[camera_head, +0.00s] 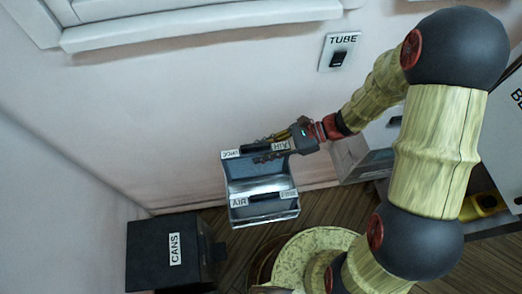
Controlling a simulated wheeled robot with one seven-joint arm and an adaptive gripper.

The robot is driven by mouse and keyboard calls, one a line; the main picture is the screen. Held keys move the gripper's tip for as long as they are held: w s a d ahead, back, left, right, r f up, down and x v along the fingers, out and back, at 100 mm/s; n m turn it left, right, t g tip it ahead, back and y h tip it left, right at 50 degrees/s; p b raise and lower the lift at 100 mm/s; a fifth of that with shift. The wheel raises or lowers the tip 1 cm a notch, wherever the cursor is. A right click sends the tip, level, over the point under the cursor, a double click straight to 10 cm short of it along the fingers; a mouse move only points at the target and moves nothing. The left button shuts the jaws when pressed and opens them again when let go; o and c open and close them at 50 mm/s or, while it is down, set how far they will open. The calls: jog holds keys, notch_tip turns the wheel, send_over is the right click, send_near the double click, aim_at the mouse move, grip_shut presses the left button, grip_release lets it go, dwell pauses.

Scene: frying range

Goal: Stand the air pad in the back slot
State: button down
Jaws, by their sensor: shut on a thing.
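A grey holder (260,181) with a back and a front part stands low near the wall. My gripper (272,146) reaches in from the right over the back part and is shut on a dark thing, seemingly the air pad (255,149), at the back edge. Its lower part is hidden, so I cannot tell how deep it sits in the slot. Another dark strip (267,197) shows between the front labels.
A switch plate labelled TUBE (339,52) is on the wall. A round patterned piece (300,248) is below the holder, and a yellow object (484,205) lies at right. The wall left of the holder is clear.

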jog(key=shift+f+b, duration=1.05)
jog(key=shift+f, duration=1.15)
jog(key=shift+f+b, duration=0.7)
jog(key=shift+f, duration=0.6)
jog(key=c, duration=1.5)
grip_release()
jog(key=shift+c, duration=0.2)
jog(key=shift+o, duration=0.2)
jog(key=v, duration=1.2)
